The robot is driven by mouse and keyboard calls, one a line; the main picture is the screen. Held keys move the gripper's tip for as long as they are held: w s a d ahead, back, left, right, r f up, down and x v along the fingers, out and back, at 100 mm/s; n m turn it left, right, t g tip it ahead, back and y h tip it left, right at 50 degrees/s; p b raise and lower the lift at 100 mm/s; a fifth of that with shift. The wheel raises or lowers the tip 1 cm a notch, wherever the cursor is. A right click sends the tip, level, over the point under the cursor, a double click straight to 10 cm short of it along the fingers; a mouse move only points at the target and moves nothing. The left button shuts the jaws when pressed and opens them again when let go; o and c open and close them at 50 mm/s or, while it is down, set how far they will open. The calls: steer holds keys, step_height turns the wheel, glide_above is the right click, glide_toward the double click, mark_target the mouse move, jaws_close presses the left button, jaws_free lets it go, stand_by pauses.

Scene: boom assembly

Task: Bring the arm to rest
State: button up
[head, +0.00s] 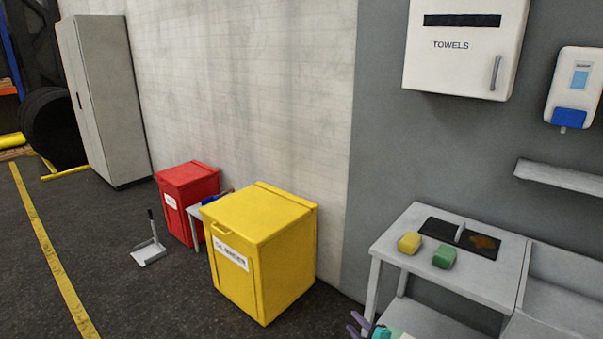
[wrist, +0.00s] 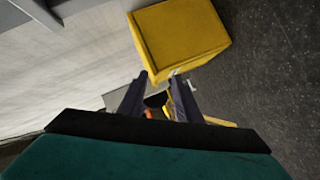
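My gripper (head: 358,321) shows at the bottom edge of the head view, with two purple fingertips and part of a teal body. The rest of the arm is out of that picture. In the wrist view my gripper (wrist: 159,78) has its two dark fingers spread apart. Nothing is seen held between the fingertips. Small dark and orange shapes show in the gap lower down, too small to identify. The yellow bin (head: 262,245) stands on the floor left of my gripper in the head view; it also shows beyond the fingers in the wrist view (wrist: 182,36).
A grey table (head: 388,250) at the right bears a yellow block (head: 410,242), a green block (head: 444,256) and a dark tray (head: 478,240). A red bin (head: 187,190) and a dustpan (head: 148,253) are farther left. A towel dispenser (head: 464,65) hangs above. The left floor is mostly clear.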

steer(key=s+d+f+m+g+h, duration=0.3)
steer(key=s+f+m+g+h, duration=0.55)
steer(key=s+f, duration=1.25)
steer(key=s+a+m+g+y, duration=0.1)
steer(key=s+m+g, duration=0.3)
steer(key=s, duration=0.7)
steer(key=s+a+m+g+y, duration=0.2)
steer(key=s+g, duration=0.5)
steer(key=s, duration=0.5)
steer(key=shift+a+m, duration=0.75)
steer(key=shift+m, duration=0.4)
